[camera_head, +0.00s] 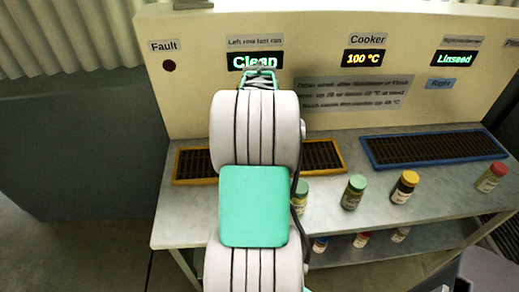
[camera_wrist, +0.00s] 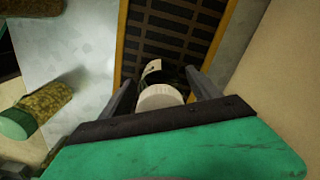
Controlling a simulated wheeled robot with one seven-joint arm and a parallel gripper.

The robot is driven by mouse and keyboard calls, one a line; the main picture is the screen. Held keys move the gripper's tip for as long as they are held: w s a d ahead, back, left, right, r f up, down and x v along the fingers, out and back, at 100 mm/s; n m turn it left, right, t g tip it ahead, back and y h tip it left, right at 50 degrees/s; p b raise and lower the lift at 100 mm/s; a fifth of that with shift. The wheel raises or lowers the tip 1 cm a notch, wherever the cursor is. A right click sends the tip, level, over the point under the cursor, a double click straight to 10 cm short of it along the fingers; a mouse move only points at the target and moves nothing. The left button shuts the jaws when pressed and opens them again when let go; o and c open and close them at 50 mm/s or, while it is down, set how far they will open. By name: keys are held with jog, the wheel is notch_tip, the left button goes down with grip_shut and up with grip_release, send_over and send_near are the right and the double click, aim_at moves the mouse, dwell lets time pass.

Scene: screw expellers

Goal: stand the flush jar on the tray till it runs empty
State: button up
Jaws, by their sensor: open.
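A jar with a white cap (camera_wrist: 160,97) and a dark body shows in the wrist view, over the grate of the yellow-edged tray (camera_wrist: 122,45). It is likely the flush jar, but I cannot read its label. My gripper (camera_wrist: 160,78) is open, with one finger on each side of this jar; I cannot tell whether they touch it. Part of the jar's body is hidden by its cap and my gripper. The yellow-edged tray (camera_head: 195,164) also shows in the head view, partly behind my arm, which hides my gripper and the white-capped jar there.
A green-lidded jar (camera_wrist: 45,105) is left of my gripper. On the bench stand green-lidded (camera_head: 353,192), yellow-lidded (camera_head: 404,187) and red-lidded (camera_head: 491,178) jars. A blue-edged tray (camera_head: 433,149) is at right. The panel (camera_head: 255,60) reads Clean, 100 °C and Linseed; small jars sit below.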

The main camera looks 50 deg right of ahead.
notch_tip(320, 180, up, 12)
jog(key=shift+r, duration=0.15)
jog(key=shift+w+a, duration=0.15)
jog(key=shift+a, duration=0.1)
jog(key=w+a+n+t, duration=0.1)
jog(key=w+a+n, duration=0.2)
jog(key=a+n, duration=0.35)
jog(key=w+a+n, duration=0.3)
jog(key=a, duration=0.7)
jog(key=s+a+f+n+t, duration=0.1)
jog(key=s+a+f+n, duration=0.1)
jog(key=a+n, duration=0.4)
jog(key=s+a+f+n, duration=0.2)
jog(key=a+f+n, duration=0.2)
jog(key=a, duration=1)
jog(key=n, duration=0.3)
jog(key=shift+s+f+t, duration=0.2)
jog(key=shift+f+t, duration=0.05)
jog(key=shift+t, duration=0.15)
